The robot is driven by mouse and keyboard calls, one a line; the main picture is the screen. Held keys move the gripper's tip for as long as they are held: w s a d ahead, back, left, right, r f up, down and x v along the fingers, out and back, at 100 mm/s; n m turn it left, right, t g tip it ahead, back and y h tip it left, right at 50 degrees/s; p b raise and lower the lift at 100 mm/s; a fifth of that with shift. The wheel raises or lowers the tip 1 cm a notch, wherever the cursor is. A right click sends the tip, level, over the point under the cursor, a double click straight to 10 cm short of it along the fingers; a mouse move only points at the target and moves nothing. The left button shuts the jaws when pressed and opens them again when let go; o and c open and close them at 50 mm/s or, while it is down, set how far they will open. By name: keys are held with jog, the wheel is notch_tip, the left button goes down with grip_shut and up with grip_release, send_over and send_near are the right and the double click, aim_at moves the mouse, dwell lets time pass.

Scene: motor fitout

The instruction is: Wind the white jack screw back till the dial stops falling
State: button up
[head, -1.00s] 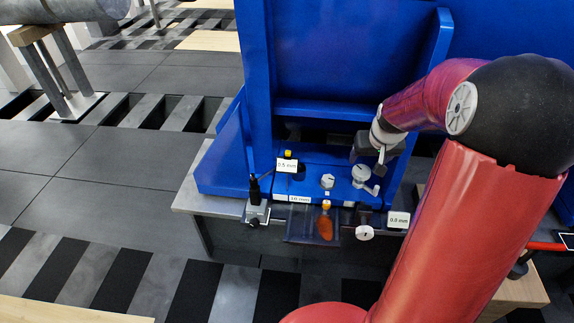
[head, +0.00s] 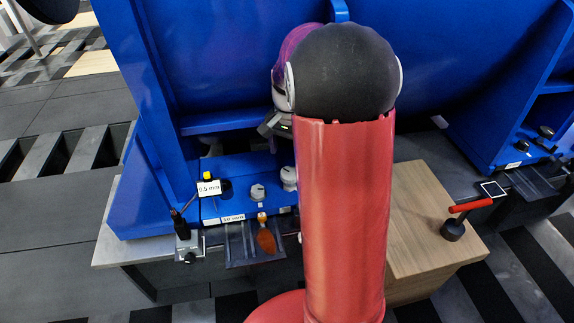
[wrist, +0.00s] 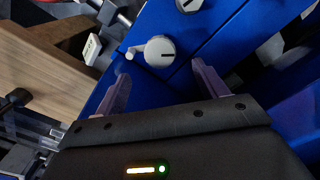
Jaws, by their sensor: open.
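A round white knob (wrist: 160,51) with a dark line and a small white side arm stands on the blue base in the wrist view. It looks like the jack screw, but I cannot be sure. It lies ahead of my gripper (wrist: 160,78), whose two fingers are spread and empty, with the knob apart from both. In the head view two white knobs sit on the blue base, one (head: 257,192) in the middle and one (head: 289,177) beside my arm. My gripper's body (head: 275,125) is above them; its fingertips are hidden. I cannot make out a dial needle.
A "0.5 mm" card (head: 208,188) and a "10 mm" label (head: 232,218) mark the base. An orange tag (head: 265,241) hangs in front. A black-handled fitting (head: 182,228) stands left. A red-handled tool (head: 470,205) rests on a wooden top (head: 425,240) at right.

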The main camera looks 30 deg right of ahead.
aim_at(289, 173)
notch_tip(289, 173, down, 8)
jog(key=shift+r+b, duration=0.15)
jog(key=shift+b, duration=0.4)
jog(key=c, duration=1)
